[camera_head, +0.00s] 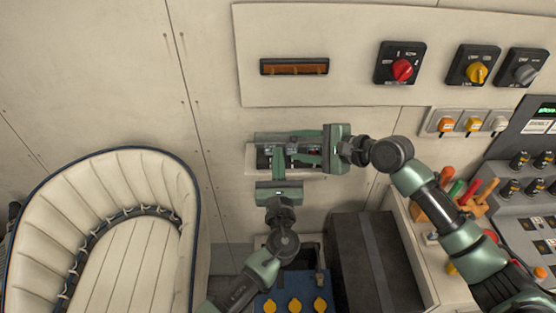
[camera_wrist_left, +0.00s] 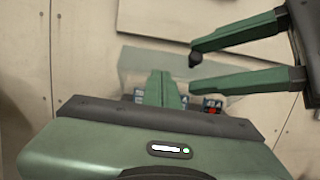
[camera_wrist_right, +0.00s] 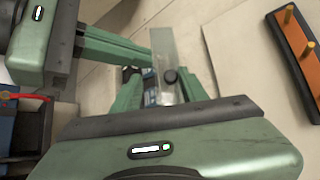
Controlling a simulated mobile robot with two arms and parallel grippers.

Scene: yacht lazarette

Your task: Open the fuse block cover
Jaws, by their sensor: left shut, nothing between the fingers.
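The fuse block (camera_head: 264,161) is low on the wall, with small coloured fuses (camera_wrist_left: 212,105) showing in the left wrist view. Its clear cover (camera_wrist_left: 140,62) is a see-through panel with a black knob (camera_wrist_right: 171,76); I cannot tell how far it stands open. My left gripper (camera_head: 278,155) comes from below, its fingers shut and empty in front of the block, overlapping the cover in view. My right gripper (camera_head: 290,147) comes from the right, its fingers apart. In the right wrist view the knob and cover edge show between these fingers; contact is unclear.
An orange-barred fitting (camera_head: 294,67) and rotary switches (camera_head: 402,63) are on the wall above. A cream seat (camera_head: 125,220) is at left. A dark box (camera_head: 375,262) and a blue unit with yellow caps (camera_head: 268,300) stand below. Tools (camera_head: 470,192) and a control panel are at right.

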